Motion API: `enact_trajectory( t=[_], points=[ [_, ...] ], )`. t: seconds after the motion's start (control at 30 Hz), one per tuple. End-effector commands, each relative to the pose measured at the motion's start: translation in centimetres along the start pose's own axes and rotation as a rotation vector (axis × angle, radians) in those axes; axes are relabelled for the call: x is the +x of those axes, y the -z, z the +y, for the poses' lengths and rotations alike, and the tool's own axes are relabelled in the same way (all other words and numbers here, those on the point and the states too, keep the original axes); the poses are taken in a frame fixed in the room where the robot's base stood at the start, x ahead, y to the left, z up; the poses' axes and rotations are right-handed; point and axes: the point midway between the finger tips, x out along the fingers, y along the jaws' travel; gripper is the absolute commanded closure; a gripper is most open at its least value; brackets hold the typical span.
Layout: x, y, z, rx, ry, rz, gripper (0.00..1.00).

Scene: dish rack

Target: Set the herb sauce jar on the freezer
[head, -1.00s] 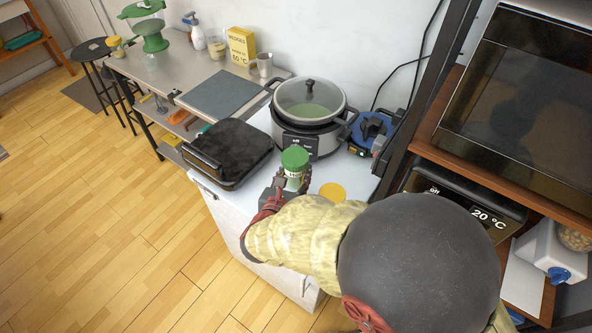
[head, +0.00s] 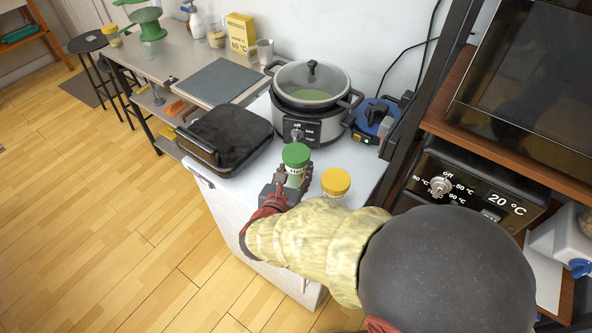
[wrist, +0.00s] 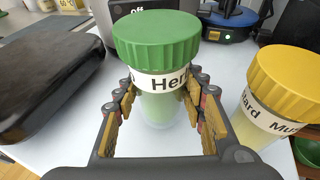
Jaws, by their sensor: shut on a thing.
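The herb sauce jar, with a green ribbed lid (head: 296,156) and a white label reading "Her", is upright over the white freezer top (head: 248,181). In the wrist view the jar (wrist: 158,75) stands between the fingers. My gripper (head: 286,179) is shut on the jar's body, below the lid; it also shows in the wrist view (wrist: 158,105). I cannot tell whether the jar's base touches the surface.
A yellow-lidded mustard jar (head: 335,183) stands close to the right. A black grill (head: 228,137) is to the left, a slow cooker (head: 311,100) behind, and a blue device (head: 375,118) behind right. An oven (head: 465,185) is on the shelf at right.

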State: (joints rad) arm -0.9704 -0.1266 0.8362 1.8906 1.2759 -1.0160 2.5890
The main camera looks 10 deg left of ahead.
Motion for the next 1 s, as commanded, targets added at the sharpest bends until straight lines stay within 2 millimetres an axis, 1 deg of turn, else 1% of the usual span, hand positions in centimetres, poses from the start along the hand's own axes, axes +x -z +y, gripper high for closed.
enact_trajectory(
  t=[0.47,0.83,1.0],
  points=[
    [0.1,0.0,0.1,0.002,-0.001,-0.002,1.00],
    [0.5,1.2,0.1,0.002,-0.001,-0.003,1.00],
    [0.5,1.4,0.1,0.002,-0.001,-0.002,1.00]
  ],
)
